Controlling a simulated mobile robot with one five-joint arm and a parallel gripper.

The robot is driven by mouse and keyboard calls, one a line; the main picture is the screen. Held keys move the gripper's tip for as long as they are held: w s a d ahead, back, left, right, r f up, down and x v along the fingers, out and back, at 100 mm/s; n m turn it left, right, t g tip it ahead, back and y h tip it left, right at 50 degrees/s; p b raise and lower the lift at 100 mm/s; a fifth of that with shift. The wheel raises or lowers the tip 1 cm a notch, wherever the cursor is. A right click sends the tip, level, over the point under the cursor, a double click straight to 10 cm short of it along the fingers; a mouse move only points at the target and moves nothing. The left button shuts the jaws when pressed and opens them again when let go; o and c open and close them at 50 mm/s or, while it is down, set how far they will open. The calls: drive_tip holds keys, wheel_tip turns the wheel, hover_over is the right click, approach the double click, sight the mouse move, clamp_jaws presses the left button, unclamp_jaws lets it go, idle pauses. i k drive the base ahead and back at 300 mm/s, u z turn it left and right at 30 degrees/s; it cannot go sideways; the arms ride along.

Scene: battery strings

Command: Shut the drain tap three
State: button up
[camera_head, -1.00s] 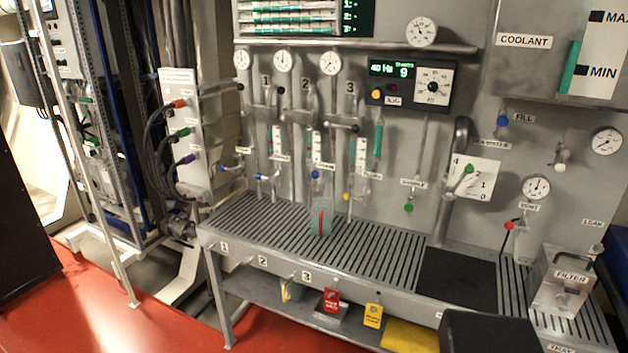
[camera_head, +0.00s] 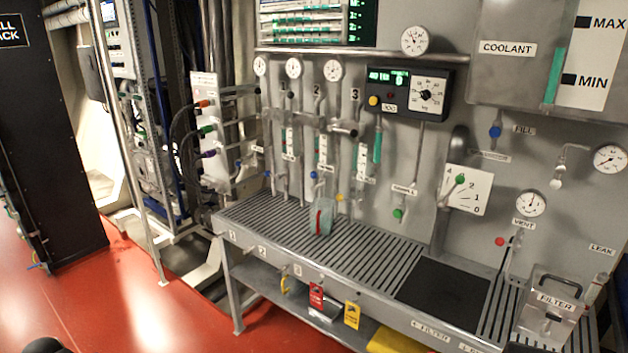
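No tap can be read as drain tap three from here. A column marked 3 (camera_head: 355,96) stands on the grey panel, third in a row of pipes. A yellow knob (camera_head: 340,197) and a blue knob (camera_head: 314,174) sit low among these pipes; their small labels are too blurred to read. The bench's front edge also carries a number 3 plate (camera_head: 298,271), with small fittings beside the numbers. Whether any of these taps is open or shut cannot be made out.
The slatted bench (camera_head: 350,247) runs below the panel, with a clear cup (camera_head: 321,217) with a red strip on it. Red (camera_head: 316,297) and yellow (camera_head: 351,315) tags hang in front. A filter box (camera_head: 549,305) stands at right, a black cabinet (camera_head: 50,150) at left. Red floor (camera_head: 140,290) is open at front left.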

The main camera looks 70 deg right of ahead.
sight(313, 175)
drive_tip(key=z, duration=0.15)
drive_tip(key=i, duration=0.95)
drive_tip(key=u, duration=0.1)
